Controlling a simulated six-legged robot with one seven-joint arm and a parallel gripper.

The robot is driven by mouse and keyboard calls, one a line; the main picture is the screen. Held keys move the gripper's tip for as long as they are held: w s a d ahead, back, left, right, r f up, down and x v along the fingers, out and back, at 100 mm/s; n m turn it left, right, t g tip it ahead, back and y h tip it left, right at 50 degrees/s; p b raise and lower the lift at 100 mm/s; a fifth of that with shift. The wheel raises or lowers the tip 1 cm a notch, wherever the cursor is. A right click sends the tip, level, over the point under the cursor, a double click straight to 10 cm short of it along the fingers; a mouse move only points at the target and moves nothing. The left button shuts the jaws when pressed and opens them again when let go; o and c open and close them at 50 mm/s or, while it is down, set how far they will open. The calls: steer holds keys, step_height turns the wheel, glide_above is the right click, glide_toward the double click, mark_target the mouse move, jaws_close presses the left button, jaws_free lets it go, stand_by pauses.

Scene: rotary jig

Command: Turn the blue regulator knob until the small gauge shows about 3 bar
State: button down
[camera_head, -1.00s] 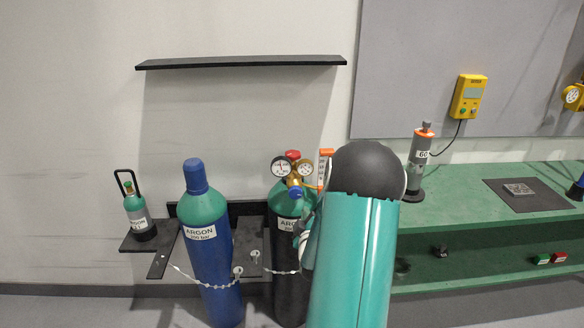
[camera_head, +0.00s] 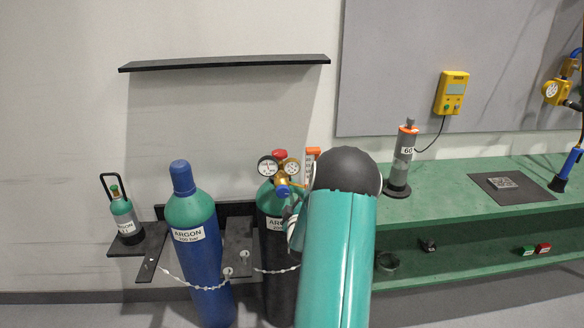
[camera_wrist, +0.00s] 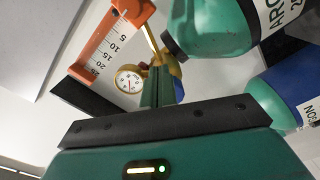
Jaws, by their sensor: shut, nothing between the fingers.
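The brass regulator (camera_head: 283,178) sits on top of the dark cylinder (camera_head: 276,250) with the green shoulder. The blue knob (camera_head: 282,190) shows at the regulator's lower front. Two round white gauges sit side by side, a left one (camera_head: 268,167) and a slightly smaller right one (camera_head: 291,166). One gauge (camera_wrist: 130,78) shows in the wrist view; its reading is too small to make out. My gripper (camera_wrist: 162,72) is shut and empty, its fingers overlapping the regulator in that view. Contact with the knob cannot be told.
An orange-framed flowmeter (camera_wrist: 100,50) stands close beside the regulator. A blue argon cylinder (camera_head: 202,260) stands to the left, with a chain (camera_head: 200,286) across it. A green bench (camera_head: 440,190) lies to the right. A black shelf (camera_head: 225,63) is above.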

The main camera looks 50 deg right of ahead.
steer(key=shift+w+a+r, duration=0.15)
steer(key=shift+w+a, duration=0.1)
steer(key=shift+w, duration=0.2)
stand_by(0.8)
steer(key=shift+w+a, duration=0.15)
stand_by(0.4)
steer(key=shift+f, duration=0.2)
steer(key=s+v, duration=0.1)
steer(key=v, duration=0.5)
steer(key=shift+d, duration=0.35)
steer(key=shift+f, duration=0.25)
